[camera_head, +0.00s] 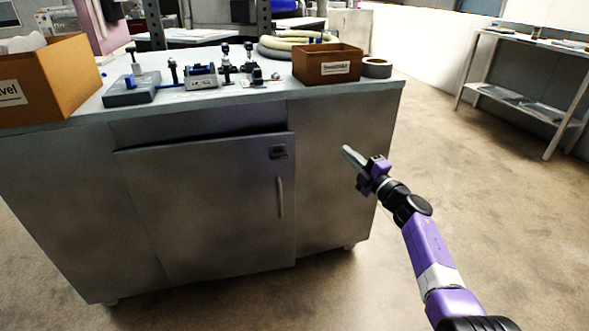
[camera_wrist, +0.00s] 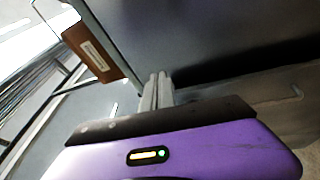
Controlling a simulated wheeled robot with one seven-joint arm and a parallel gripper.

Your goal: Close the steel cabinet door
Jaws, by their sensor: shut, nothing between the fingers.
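The steel cabinet (camera_head: 335,150) stands in front of me with its grey door (camera_head: 205,205) on the front. The door's vertical handle (camera_head: 280,197) is near its right edge, below a small dark latch (camera_head: 278,152). The door looks slightly ajar: a darker band shows above its top edge, and its right edge overlaps the panel beside it. My gripper (camera_head: 347,153) is to the right of the door and handle, in front of the right panel, apart from the handle. Its fingers (camera_wrist: 157,90) are together and empty in the wrist view, near a grey metal surface (camera_wrist: 220,40).
The cabinet top carries a brown box (camera_head: 328,65), a tape roll (camera_head: 377,68), a larger box (camera_head: 45,85) and several small tools. A metal table (camera_head: 520,100) stands at the right. The floor (camera_head: 480,190) between is clear.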

